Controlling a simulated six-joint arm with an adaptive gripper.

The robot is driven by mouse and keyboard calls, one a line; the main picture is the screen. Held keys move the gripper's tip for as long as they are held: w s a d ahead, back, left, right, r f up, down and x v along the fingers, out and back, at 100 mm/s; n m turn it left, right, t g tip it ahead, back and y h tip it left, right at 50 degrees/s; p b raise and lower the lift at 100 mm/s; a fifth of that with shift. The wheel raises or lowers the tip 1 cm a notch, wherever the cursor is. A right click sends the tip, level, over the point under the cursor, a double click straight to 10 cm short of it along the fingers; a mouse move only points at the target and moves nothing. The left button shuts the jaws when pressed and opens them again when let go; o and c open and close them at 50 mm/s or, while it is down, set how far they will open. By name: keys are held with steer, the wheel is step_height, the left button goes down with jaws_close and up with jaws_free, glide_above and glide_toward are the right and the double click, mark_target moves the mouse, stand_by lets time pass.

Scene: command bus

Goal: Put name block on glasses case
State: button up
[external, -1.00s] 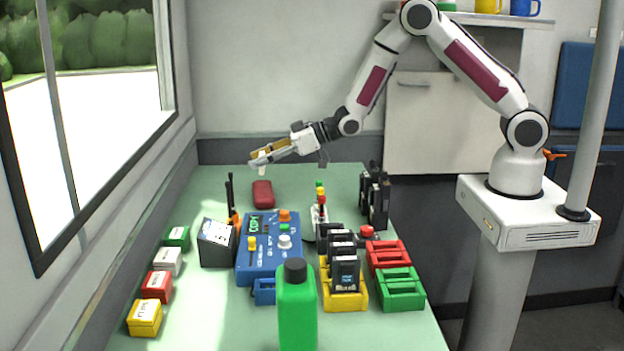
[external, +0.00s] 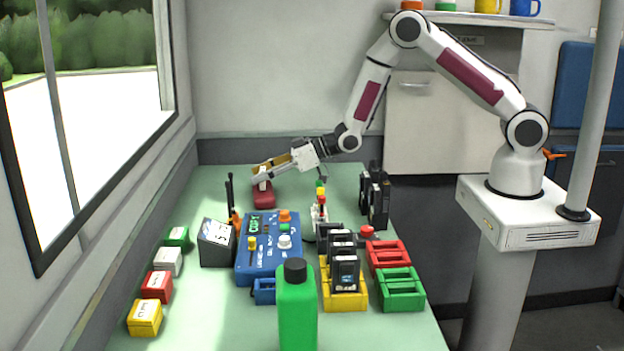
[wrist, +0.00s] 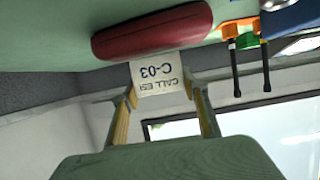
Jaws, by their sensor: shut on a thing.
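The name block is a small white block (wrist: 157,78) with the printed text "C-03" and a line that looks like "CALL". My gripper (external: 262,178) is shut on it; in the wrist view both fingertips (wrist: 165,97) press its sides. The glasses case is a dark red rounded case (external: 264,198) at the far left of the green table. It also shows in the wrist view (wrist: 150,30), right by the block's edge. The block is at the case, seemingly at its top; I cannot tell whether they touch. The fingers partly hide the block in the external view.
A blue control box (external: 268,262) and an orange-based radio with antenna (external: 234,216) stand nearer the camera. A green bottle (external: 297,315) stands in front. Yellow (external: 345,302), red (external: 388,254) and green (external: 400,288) racks are on the right.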

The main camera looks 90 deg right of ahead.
steer(key=shift+f, duration=0.3)
steer(key=o, duration=1.1)
steer(key=shift+c, duration=0.2)
steer(key=shift+r, duration=0.15)
steer(key=v, duration=1.2)
